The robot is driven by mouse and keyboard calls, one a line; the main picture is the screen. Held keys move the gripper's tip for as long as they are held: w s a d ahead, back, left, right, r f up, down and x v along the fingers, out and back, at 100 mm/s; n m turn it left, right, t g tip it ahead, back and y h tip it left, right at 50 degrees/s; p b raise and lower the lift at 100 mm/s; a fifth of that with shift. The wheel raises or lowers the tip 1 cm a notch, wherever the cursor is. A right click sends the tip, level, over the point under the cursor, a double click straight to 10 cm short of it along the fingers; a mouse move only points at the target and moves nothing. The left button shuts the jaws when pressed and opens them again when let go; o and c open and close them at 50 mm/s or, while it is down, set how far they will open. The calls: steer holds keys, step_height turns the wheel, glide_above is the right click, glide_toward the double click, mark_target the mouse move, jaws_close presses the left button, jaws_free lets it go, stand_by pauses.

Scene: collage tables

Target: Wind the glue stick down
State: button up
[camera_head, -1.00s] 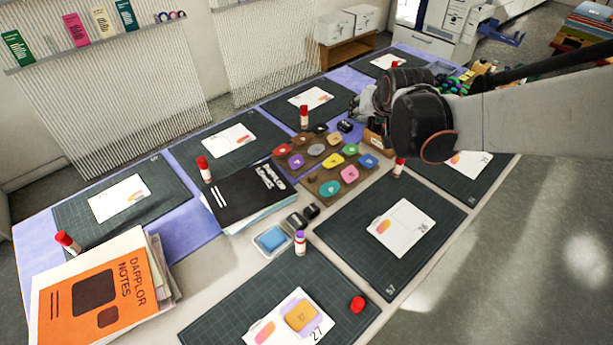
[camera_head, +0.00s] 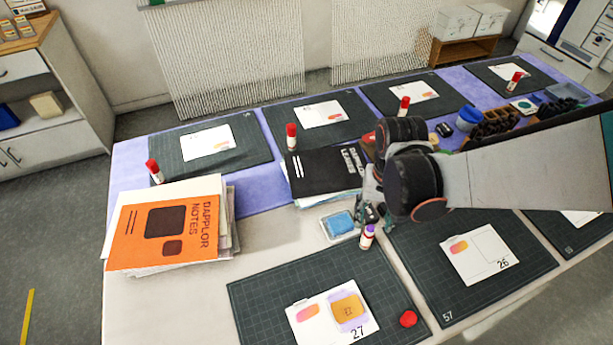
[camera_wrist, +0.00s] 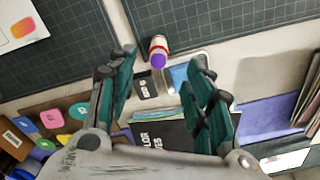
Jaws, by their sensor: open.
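A glue stick (camera_head: 367,237) with purple glue showing at its top stands upright and uncapped near the top edge of the mat numbered 27. Its red cap (camera_head: 408,318) lies on that mat's right side. In the wrist view the glue stick (camera_wrist: 158,50) appears just beyond and between the fingertips, purple end toward me. My gripper (camera_wrist: 163,62) is open with nothing between its teal fingers. In the head view, my gripper hangs behind the glue stick, its fingers partly hidden by my arm.
A blue ink pad (camera_head: 340,224) sits close left of the glue stick, with a small dark stamp (camera_wrist: 146,86) beside it. A black book (camera_head: 320,172) and an orange notes stack (camera_head: 165,235) lie further left. Several red-capped glue sticks stand on other mats.

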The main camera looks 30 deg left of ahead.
mark_target(368, 236)
steer(key=f+b, duration=0.3)
steer(key=f, duration=0.7)
steer(key=shift+w+f, duration=0.2)
steer(key=c, duration=1)
steer(key=shift+c, duration=0.2)
